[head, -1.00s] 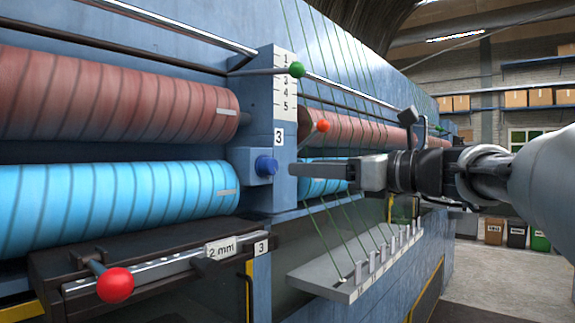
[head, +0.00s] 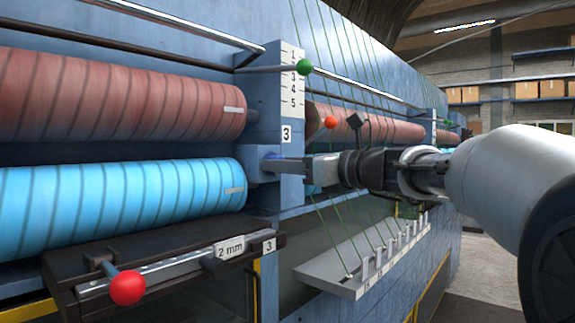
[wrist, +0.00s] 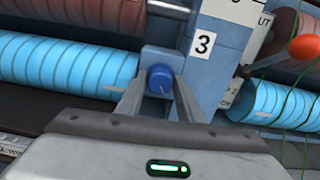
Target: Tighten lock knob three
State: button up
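The blue lock knob (wrist: 159,76) sits on a small blue block below the label 3 (wrist: 203,43) on the machine's upright. A white line marks its face. My gripper (head: 278,167) reaches in from the right, level with the knob. In the wrist view its two fingers stand on either side of the knob, open, with a narrow gap seeming to remain. In the head view the near finger hides most of the knob.
A green-tipped lever (head: 304,67) and an orange-tipped lever (head: 330,122) stick out above my gripper. A red-tipped lever (head: 128,287) is at lower left. Red (head: 120,97) and blue (head: 110,200) rollers lie left. A grey thread tray (head: 350,285) is below my arm.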

jog(key=c, duration=0.6)
jog(key=shift+f+n+b, duration=0.1)
jog(key=shift+n+b, duration=9.15)
jog(key=shift+n, duration=5.65)
